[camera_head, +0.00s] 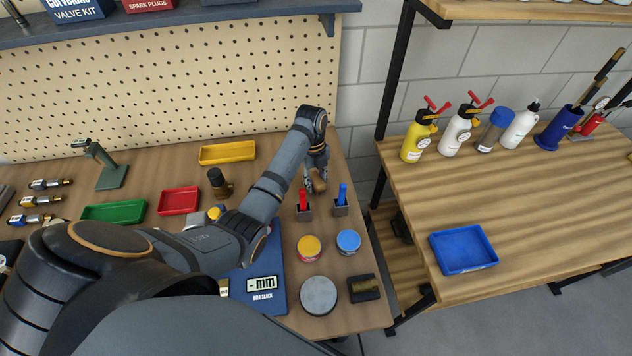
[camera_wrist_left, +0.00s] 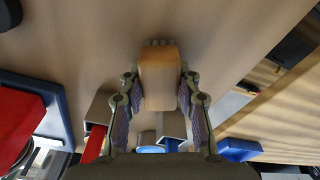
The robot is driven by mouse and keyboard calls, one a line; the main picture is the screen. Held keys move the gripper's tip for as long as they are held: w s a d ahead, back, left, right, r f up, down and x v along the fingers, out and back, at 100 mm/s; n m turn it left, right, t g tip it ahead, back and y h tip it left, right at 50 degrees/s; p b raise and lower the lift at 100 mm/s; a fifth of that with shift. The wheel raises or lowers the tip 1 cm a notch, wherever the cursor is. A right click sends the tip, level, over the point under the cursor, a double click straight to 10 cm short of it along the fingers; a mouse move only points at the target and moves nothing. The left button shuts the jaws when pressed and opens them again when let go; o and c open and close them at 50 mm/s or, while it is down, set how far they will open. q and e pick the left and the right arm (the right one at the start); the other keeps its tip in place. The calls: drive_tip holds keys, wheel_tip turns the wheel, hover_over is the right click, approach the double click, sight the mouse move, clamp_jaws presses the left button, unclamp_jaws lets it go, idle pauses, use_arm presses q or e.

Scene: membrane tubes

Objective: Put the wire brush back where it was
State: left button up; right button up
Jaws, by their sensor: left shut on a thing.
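The wire brush (camera_head: 320,185) appears as a small tan wooden piece at the tip of my left gripper (camera_head: 316,175) in the head view, over the back right of the workbench. In the left wrist view my left gripper (camera_wrist_left: 160,98) has a finger on each side of the brush's wooden body (camera_wrist_left: 158,72). It is shut on it. Short bristle-like tips show at the brush's far end. Whether the brush touches the bench is hard to tell. My right gripper is not in view.
Grey holders with a red tool (camera_head: 303,197) and a blue tool (camera_head: 343,193) stand just in front of the gripper. Yellow (camera_head: 309,248) and blue (camera_head: 349,241) round tins are nearer. A yellow tray (camera_head: 228,154) lies left, by the pegboard (camera_head: 180,90).

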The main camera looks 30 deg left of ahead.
sight(316, 177)
use_arm(q)
drive_tip(key=shift+w+f, duration=0.1)
drive_tip(key=shift+f, duration=0.2)
drive_tip(key=o, duration=1.1)
drive_tip(key=shift+f, duration=0.1)
drive_tip(key=r, duration=0.6)
drive_tip(key=shift+w+a, duration=0.25)
drive_tip(key=shift+a, duration=0.05)
wheel_tip(316, 177, up, 6)
drive_tip(key=p, duration=0.5)
drive_tip(key=shift+a+r, duration=0.2)
drive_tip(key=shift+a, duration=0.1)
drive_tip(key=shift+w+f, duration=0.1)
